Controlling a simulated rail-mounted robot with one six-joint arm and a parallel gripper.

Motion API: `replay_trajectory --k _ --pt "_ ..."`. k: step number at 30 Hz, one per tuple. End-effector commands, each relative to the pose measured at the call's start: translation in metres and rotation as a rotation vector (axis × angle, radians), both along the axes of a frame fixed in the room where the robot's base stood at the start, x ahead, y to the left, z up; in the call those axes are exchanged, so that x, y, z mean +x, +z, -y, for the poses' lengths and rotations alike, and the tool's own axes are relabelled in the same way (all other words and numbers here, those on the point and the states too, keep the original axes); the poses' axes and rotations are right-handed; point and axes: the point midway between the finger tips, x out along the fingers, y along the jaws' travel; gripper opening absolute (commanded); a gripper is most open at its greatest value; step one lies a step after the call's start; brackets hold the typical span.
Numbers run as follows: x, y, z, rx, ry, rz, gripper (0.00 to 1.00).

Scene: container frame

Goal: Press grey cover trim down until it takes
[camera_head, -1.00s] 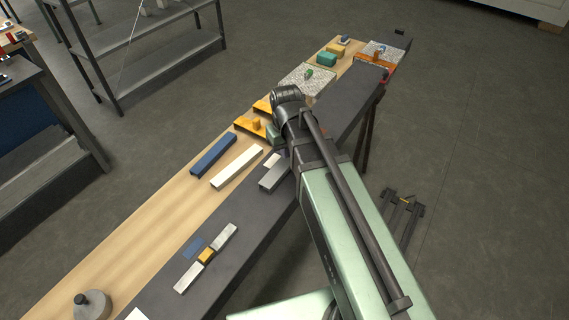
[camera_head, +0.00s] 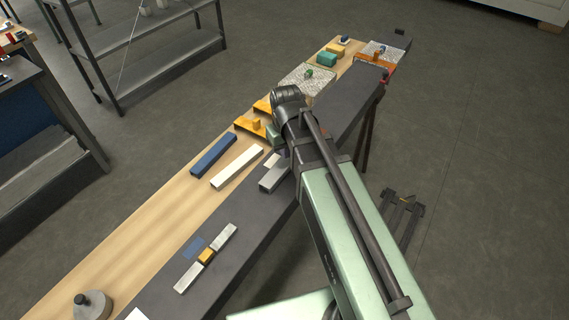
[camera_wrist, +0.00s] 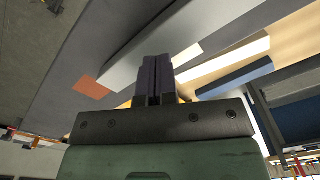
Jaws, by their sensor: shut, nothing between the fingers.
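The grey cover trim (camera_head: 273,179) is a short grey bar on the dark strip of the bench, beside a pale patch and partly behind my arm in the head view. In the wrist view a long light-grey face, which looks like the trim (camera_wrist: 200,30), runs diagonally behind my fingers. My gripper (camera_wrist: 154,62) is shut and empty, with its dark fingertips together over the edge of this face. I cannot tell whether they touch it. In the head view the fingertips are hidden by my arm.
A white bar (camera_head: 237,167) and a blue bar (camera_head: 214,155) lie on the wooden strip. A yellow block (camera_head: 206,256) sits between two light bars nearer the front. Yellow parts (camera_head: 250,127) stand close to my wrist. The dark strip between is clear.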

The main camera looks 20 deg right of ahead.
Motion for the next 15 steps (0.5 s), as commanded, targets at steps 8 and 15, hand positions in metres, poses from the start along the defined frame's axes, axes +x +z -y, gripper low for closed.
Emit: replay_trajectory --k 8,15 --pt "0.0 -0.004 0.0 0.0 0.0 0.0 0.0" --pt "0.0 -0.0089 0.0 0.0 0.0 0.0 0.0"
